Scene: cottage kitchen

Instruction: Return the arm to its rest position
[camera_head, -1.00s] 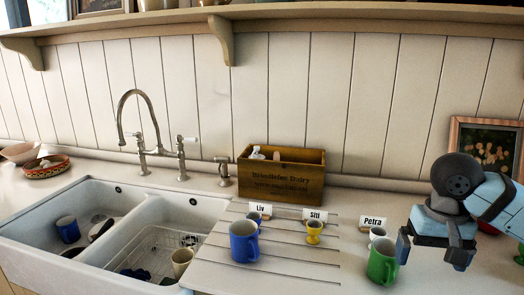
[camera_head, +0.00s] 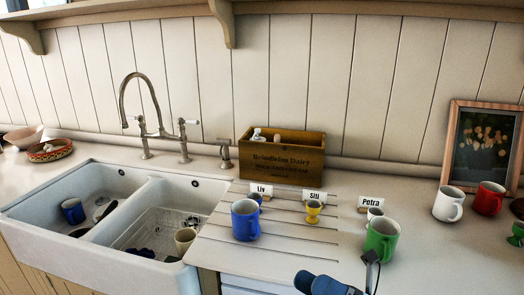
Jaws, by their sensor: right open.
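My right gripper (camera_head: 350,280) is at the bottom edge, mostly cut off, and is open with nothing seen in it. A dark finger part rises just in front of the green mug (camera_head: 382,238); whether they touch I cannot tell. The green mug stands upright on the counter before the "Petra" card (camera_head: 371,202), with a small white cup (camera_head: 374,214) behind it. My left gripper is not in view.
A blue mug (camera_head: 245,220) stands by the "Liv" card, and a yellow egg cup (camera_head: 313,211) by the "Siti" card. White (camera_head: 448,204) and red (camera_head: 488,198) mugs stand at right. The double sink (camera_head: 130,190) is at left. A wooden crate (camera_head: 282,155) stands behind.

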